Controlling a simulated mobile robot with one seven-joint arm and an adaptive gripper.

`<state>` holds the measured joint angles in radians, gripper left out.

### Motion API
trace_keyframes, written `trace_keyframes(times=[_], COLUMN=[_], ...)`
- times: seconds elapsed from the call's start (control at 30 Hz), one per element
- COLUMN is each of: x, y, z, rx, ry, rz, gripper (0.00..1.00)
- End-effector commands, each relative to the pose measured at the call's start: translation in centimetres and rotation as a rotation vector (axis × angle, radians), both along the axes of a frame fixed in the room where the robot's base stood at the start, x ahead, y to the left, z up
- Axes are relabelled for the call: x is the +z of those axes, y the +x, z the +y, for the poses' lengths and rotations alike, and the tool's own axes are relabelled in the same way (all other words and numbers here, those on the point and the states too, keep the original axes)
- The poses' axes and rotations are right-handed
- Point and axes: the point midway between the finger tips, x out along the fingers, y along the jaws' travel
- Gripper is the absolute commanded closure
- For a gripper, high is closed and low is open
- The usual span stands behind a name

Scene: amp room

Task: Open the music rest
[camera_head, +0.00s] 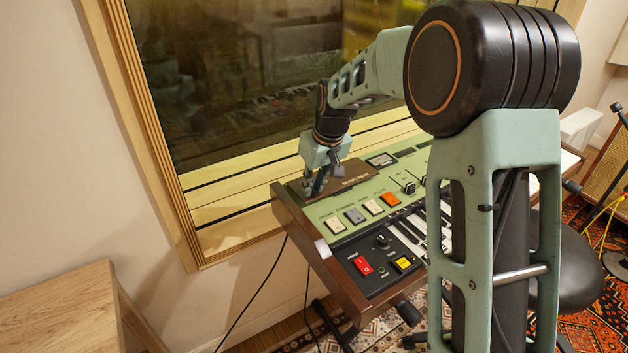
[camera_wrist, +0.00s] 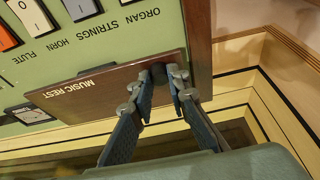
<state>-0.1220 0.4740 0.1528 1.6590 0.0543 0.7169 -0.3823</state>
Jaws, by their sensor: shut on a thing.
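The music rest (camera_head: 349,176) is a brown panel lettered "MUSIC REST" along the back of the green-topped keyboard (camera_head: 345,219). It looks roughly flat with the top, and I cannot tell whether it is slightly raised. In the wrist view the panel (camera_wrist: 115,92) runs left from my gripper. My gripper (camera_head: 313,190) is at its left end in the head view. In the wrist view my fingertips (camera_wrist: 168,80) are close together at the panel's end, shut on the music rest. A small dark part shows between them, and the exact contact is partly hidden.
A window (camera_head: 270,75) with a wooden frame and sill stands close behind the keyboard. Coloured tab switches (camera_head: 390,199), a red switch (camera_head: 362,266) and black-and-white keys (camera_head: 420,228) lie in front of the rest. A wooden table (camera_head: 60,315) stands at lower left. Cables hang below the keyboard.

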Motion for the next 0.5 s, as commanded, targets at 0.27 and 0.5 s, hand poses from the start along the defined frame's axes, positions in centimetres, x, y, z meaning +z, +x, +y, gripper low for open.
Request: trace_keyframes(times=[0.27, 0.5], x=[2.0, 3.1], y=[0.7, 1.5], z=[0.5, 1.0], rx=[0.001, -0.001], ry=[-0.082, -0.110], rz=[0.123, 0.165], gripper=[1.00, 1.00])
